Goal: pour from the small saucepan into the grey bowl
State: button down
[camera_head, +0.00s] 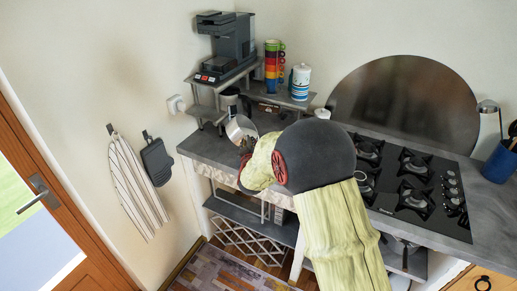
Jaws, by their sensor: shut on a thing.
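The small saucepan (240,127), a shiny metal pan, is at the left part of the counter, tilted with its side showing. My gripper (247,146) is shut on it; my own arm covers much of the grip, and the fingers are small and dark here. I cannot make out the grey bowl; it may be hidden behind the pan or my arm. What is in the pan cannot be seen.
A shelf rack with a coffee machine (226,45), stacked coloured mugs (274,60) and a striped canister (300,82) stands behind the pan. A gas hob (415,185) is to the right. A blue utensil pot (499,163) stands at the far right.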

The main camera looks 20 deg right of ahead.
jog(key=shift+d+r+m+b, duration=0.25)
jog(key=shift+m+b, duration=0.15)
jog(key=shift+b, duration=0.2)
dwell(1.3)
